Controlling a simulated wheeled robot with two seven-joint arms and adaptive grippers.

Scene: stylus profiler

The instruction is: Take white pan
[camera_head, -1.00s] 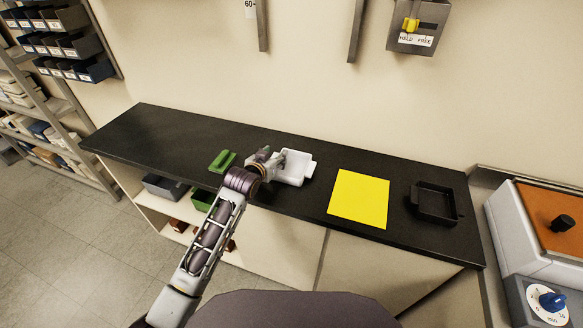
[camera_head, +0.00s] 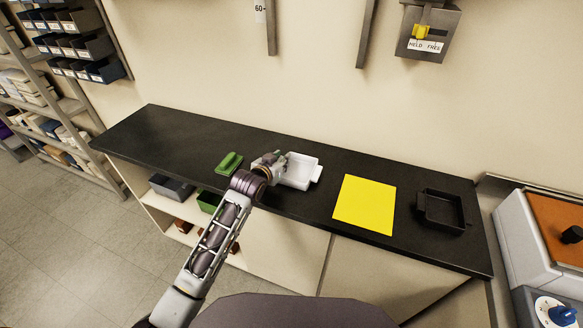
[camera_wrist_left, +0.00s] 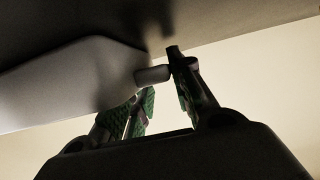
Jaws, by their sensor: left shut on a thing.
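The white pan (camera_head: 300,171) is a shallow rectangular tray with small tabs on its sides, on the black counter in the head view. My left gripper (camera_head: 277,163) is at its left side, shut on the tab there. In the left wrist view the fingers of my left gripper (camera_wrist_left: 160,95) close around a rounded tab of the pale pan (camera_wrist_left: 80,75). Whether the pan rests on the counter or is slightly raised I cannot tell. My right gripper is not in view.
A green pan (camera_head: 230,162) lies left of the gripper on the black counter (camera_head: 180,135). A yellow sheet (camera_head: 364,204) and a black pan (camera_head: 442,211) lie to the right. A machine with an orange top (camera_head: 556,225) stands at far right. The counter's left end is clear.

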